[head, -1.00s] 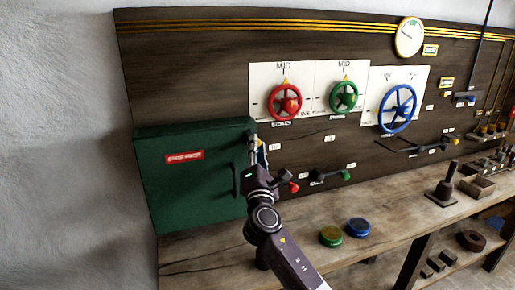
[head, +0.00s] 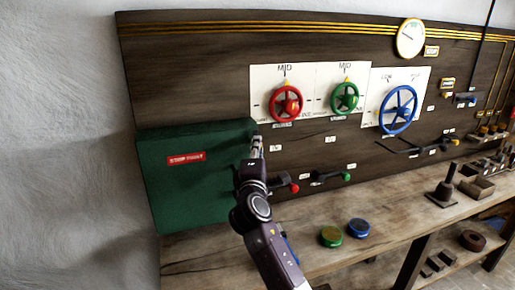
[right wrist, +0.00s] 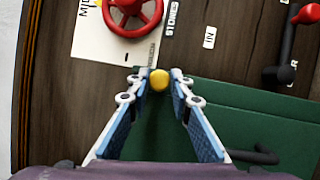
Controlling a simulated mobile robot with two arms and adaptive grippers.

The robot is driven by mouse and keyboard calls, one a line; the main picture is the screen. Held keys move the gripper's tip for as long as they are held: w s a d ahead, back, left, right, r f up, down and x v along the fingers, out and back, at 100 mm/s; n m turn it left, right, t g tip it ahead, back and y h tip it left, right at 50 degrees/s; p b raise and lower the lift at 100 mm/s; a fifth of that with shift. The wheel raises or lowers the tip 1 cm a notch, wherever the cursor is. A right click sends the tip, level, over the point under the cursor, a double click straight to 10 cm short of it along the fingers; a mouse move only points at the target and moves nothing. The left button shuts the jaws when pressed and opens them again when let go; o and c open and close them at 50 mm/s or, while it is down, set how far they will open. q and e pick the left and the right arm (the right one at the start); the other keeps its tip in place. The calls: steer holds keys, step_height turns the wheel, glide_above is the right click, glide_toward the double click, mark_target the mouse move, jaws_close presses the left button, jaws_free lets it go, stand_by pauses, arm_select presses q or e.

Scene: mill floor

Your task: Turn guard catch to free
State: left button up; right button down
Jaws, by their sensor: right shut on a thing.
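The guard is a green box (head: 185,180) with a red label at the left of the bench. My right gripper (head: 257,141) is at the box's upper right edge in the head view. In the right wrist view, a yellow round knob (right wrist: 159,80), apparently the guard catch, sits between the fingertips of my right gripper (right wrist: 158,83). The fingers are shut on it. The green box (right wrist: 250,125) lies just behind and below the knob there. The catch's shaft is hidden. My left gripper is not in view.
Red (head: 286,103), green (head: 344,97) and blue (head: 398,109) handwheels are on the back panel. A red-tipped lever (head: 294,188) is close to the right of my arm. Green (head: 331,236) and blue (head: 358,228) discs lie on the bench.

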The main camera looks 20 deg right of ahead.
steer(key=c, duration=1.7)
jaws_free()
steer(key=shift+c, duration=0.2)
steer(key=v, duration=1.2)
